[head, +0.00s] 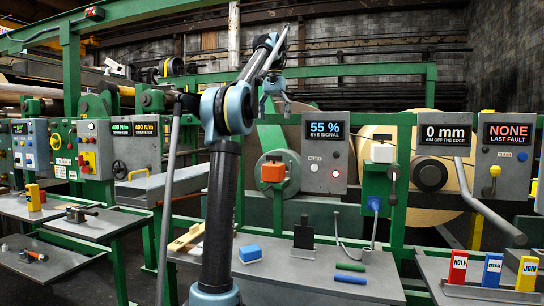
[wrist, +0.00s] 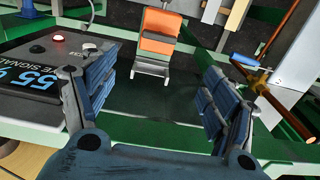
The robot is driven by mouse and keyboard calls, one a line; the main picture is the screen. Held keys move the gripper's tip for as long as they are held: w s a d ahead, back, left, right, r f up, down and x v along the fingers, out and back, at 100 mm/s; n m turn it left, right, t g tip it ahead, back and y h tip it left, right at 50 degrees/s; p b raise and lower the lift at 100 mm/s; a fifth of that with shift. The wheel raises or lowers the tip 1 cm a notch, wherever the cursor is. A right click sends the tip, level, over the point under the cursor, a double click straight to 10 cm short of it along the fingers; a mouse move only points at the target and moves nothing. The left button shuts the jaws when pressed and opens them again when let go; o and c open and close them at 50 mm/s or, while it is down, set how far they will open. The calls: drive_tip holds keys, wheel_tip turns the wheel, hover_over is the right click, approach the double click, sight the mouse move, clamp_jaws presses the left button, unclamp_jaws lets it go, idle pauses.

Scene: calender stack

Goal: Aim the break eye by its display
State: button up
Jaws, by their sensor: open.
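The eye signal display (head: 325,130) reads 55 % on a grey box, with a lit red button below; in the wrist view it appears rotated at the lower left (wrist: 35,85). An orange box (head: 273,172), which I take to be the break eye, sits on a bracket left of the display. The orange box also shows at top centre of the wrist view (wrist: 160,32). My gripper (head: 277,100) is above the orange box in the head view. In the wrist view its two blue padded fingers (wrist: 155,98) are wide apart with nothing between them.
A white box (head: 382,152) stands on a green post to the right. Another display (head: 445,135) reads 0 mm, aim off the edge; the fault display (head: 508,134) reads NONE. Green rails and a bench (head: 300,275) with small blocks lie below.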

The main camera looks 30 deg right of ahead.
hover_over(274, 168)
drive_tip(key=w+d, duration=0.2)
drive_tip(key=w, duration=0.2)
drive_tip(key=f, duration=1.6)
drive_tip(key=shift+d, duration=0.2)
drive_tip(key=c, duration=1.1)
